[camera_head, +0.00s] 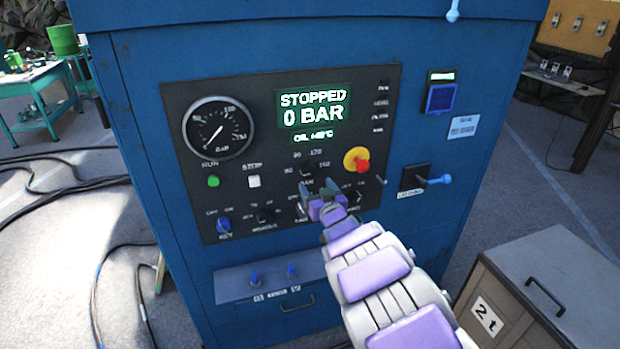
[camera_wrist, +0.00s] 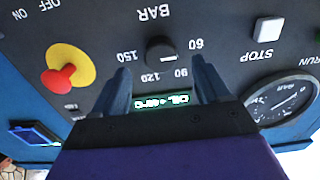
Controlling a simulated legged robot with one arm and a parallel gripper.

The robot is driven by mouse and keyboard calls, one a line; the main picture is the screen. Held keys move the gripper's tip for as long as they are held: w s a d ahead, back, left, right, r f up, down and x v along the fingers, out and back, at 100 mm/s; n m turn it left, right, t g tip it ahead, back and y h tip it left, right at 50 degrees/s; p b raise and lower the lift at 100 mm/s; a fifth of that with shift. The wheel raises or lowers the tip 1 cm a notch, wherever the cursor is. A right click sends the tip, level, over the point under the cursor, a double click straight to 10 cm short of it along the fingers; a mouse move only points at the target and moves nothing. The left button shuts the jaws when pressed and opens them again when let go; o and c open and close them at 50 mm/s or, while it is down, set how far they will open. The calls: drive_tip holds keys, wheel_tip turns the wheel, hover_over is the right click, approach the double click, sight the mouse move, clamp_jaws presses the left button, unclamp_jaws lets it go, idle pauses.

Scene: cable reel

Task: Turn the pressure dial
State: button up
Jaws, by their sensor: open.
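The pressure dial is a small black knob (camera_wrist: 161,52) marked BAR with numbers from 60 to 150. In the wrist view, which shows the panel upside down, it sits between my two fingertips, with a gap on each side. My gripper (camera_wrist: 160,68) is open and empty and points at the dial. In the head view my gripper (camera_head: 318,188) is in front of the panel, just below the dial (camera_head: 308,170), and partly covers it. The screen (camera_head: 313,112) reads STOPPED and 0 BAR. I cannot tell whether the fingers touch the panel.
A red and yellow emergency button (camera_head: 357,160) is right of the dial. The gauge (camera_head: 218,127), green run button (camera_head: 213,181) and white stop button (camera_head: 253,181) are to the left. A black knob (camera_head: 264,215) is below left. A grey cabinet (camera_head: 545,285) stands at lower right.

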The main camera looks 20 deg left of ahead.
sight(310, 175)
drive_tip(key=shift+b+x, duration=0.55)
drive_tip(key=shift+x, duration=2.7)
drive_tip(key=shift+r, duration=0.1)
drive_tip(key=c, duration=0.9)
drive_tip(key=shift+c, duration=0.2)
